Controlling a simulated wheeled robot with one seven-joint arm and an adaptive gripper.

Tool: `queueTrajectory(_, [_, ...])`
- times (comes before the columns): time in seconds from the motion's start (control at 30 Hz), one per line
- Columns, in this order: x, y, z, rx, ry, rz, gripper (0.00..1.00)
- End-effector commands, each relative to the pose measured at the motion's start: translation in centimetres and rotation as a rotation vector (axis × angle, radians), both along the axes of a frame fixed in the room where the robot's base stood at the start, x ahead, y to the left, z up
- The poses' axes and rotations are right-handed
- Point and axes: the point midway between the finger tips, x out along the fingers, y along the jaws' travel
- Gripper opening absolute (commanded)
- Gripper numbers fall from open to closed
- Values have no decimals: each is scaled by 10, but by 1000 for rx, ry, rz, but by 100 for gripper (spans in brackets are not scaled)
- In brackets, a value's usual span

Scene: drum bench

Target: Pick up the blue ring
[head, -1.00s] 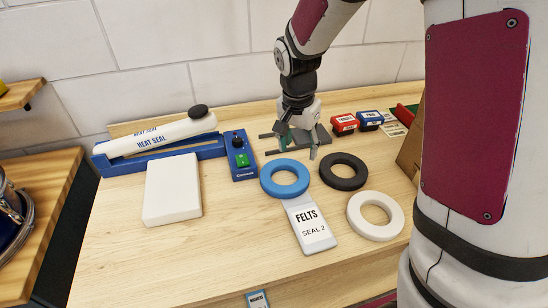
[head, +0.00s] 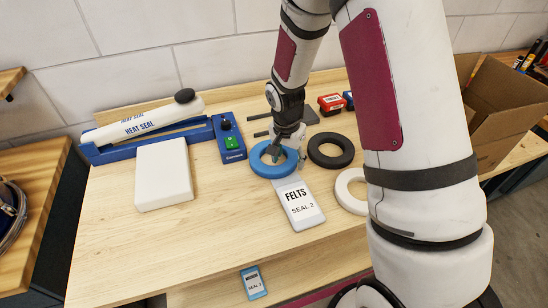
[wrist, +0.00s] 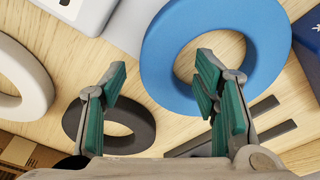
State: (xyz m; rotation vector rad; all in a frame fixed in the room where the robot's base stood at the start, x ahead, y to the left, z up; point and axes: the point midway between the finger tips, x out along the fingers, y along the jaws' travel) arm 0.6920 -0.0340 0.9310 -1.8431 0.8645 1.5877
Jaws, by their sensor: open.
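The blue ring (head: 257,162) lies flat on the wooden bench, at the top end of the FELTS pouch. My gripper (head: 274,155) is open and pointing down over the ring, hiding part of it in the head view. In the wrist view the blue ring (wrist: 166,52) is large at the upper right. There my open gripper (wrist: 162,82) has its right green-padded finger over the ring's hole and its left finger outside the ring, with the near part of the band between them. I cannot tell whether the fingers touch it.
A black ring (head: 320,160) lies close right of the blue one; a white ring (head: 343,188) is partly behind my arm. The FELTS pouch (head: 300,205) lies in front. A blue control box (head: 231,142), white block (head: 164,175) and heat sealer (head: 150,128) are left. A cardboard box (head: 505,105) stands right.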

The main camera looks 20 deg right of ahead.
Motion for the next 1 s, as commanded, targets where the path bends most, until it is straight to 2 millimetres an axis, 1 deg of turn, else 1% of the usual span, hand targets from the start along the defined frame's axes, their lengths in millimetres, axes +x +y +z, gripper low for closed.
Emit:
queueTrajectory(0.03, [1, -1, -6, 1, 1, -1, 55])
queueTrajectory(0.13, [1, -1, -13, 0, 0, -1, 55])
queueTrajectory(0.4, [2, -2, -15, 1, -2, -1, 55])
queueTrajectory(0.5, [2, -2, -15, 1, -2, -1, 34])
queueTrajectory(0.57, [2, -2, -15, 1, -2, -1, 21])
queueTrajectory(1.0, [3, -2, -13, 1, -2, -1, 21])
